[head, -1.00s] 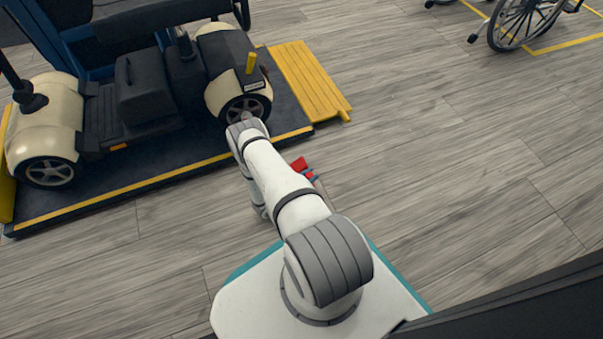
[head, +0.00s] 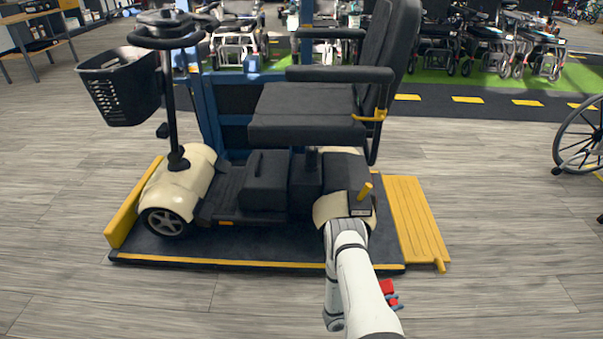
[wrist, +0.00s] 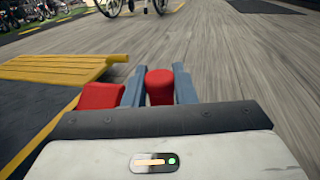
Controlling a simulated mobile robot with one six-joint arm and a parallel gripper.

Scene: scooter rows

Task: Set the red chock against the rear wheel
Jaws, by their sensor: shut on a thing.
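The red chock (head: 387,287) shows in the head view just right of my forearm, above the floor in front of the platform. In the wrist view its red block (wrist: 100,97) lies left of the fingers, and a red knob sits between them. My gripper (wrist: 160,88) has blue fingers shut on that knob; it also shows in the head view (head: 392,301), partly hidden by my arm. The scooter (head: 268,190) stands on a dark platform. Its rear wheel, under the cream rear fender (head: 328,208), is hidden behind my arm. The chock appears apart from the scooter.
The platform (head: 235,252) has a yellow-striped edge and a yellow ramp (head: 415,220) at its right end. A wheelchair (head: 580,140) stands at the far right. Bare wooden floor lies in front and to the right. Rows of wheelchairs stand at the back.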

